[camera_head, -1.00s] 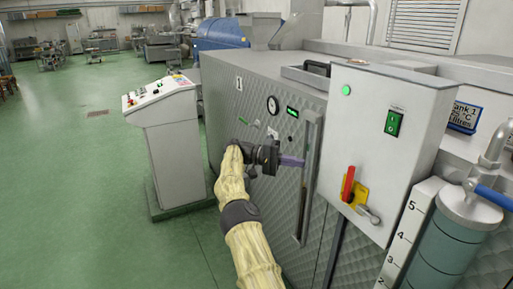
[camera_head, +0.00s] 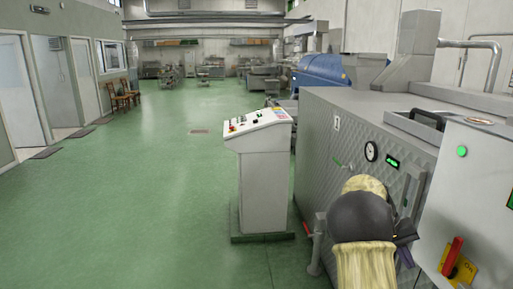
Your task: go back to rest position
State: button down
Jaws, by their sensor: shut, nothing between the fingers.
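My arm, in a pale yellow cover with a dark joint, is folded at the lower right in front of the grey quilted-metal machine (camera_head: 320,150). My gripper (camera_head: 405,256) is mostly hidden behind that joint. Only a dark part and a purplish fingertip show at its right side, close to the machine's front. The gripper is shut and I see nothing held in it.
A white control console (camera_head: 262,180) stands left of the machine. A grey box with a red lever (camera_head: 452,257) is at the right edge. A grey fitting with a red tip (camera_head: 317,243) stands by the machine. Open green floor (camera_head: 150,200) lies to the left.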

jog(key=s+a+n+t+y+p, duration=0.1)
jog(key=s+a+t+y, duration=0.1)
jog(key=s+a, duration=0.3)
jog(key=s+a+f+n+t+y+p, duration=0.1)
jog(key=s+a, duration=0.5)
jog(key=a, duration=0.7)
jog(key=s+a+f+n+t+y, duration=0.1)
jog(key=s+a+t+y, duration=0.2)
jog(key=s+a, duration=0.3)
jog(key=a, duration=0.3)
jog(key=shift+s+n+t+p, duration=0.25)
jog(key=shift+n+t+p, duration=0.05)
jog(key=shift+n+p, duration=0.1)
jog(key=shift+d, duration=0.1)
